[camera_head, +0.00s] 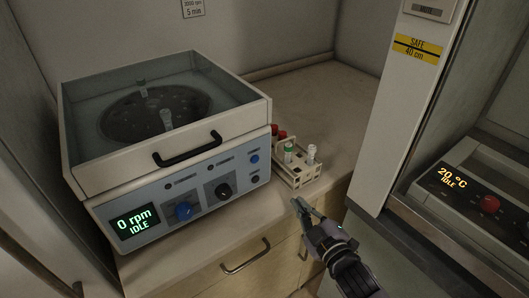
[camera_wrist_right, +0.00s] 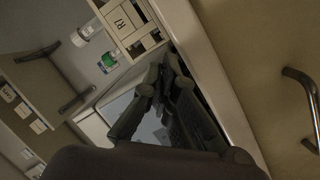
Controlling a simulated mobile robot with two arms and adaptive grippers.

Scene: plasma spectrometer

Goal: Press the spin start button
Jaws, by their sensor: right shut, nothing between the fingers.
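The centrifuge (camera_head: 160,150) stands on the bench at the left, its lid down over the rotor. Its display (camera_head: 134,222) reads 0 rpm IDLE. On its front panel are a large blue knob (camera_head: 184,211), a black knob (camera_head: 223,190), a small blue button (camera_head: 253,159) and a dark button (camera_head: 255,179) below it. The labels are too small to read, so I cannot tell which is spin start. My right gripper (camera_head: 299,204) is shut and empty, right of the panel and apart from it, near the bench's front edge. My left gripper is not in view.
A tube rack (camera_head: 297,181) with a few tubes stands right of the centrifuge, just behind my right gripper; it also shows in the wrist view (camera_wrist_right: 128,22). Drawers with handles (camera_head: 246,257) are below. A cabinet post (camera_head: 405,100) stands at the right, beside a 20 °C IDLE device (camera_head: 470,190).

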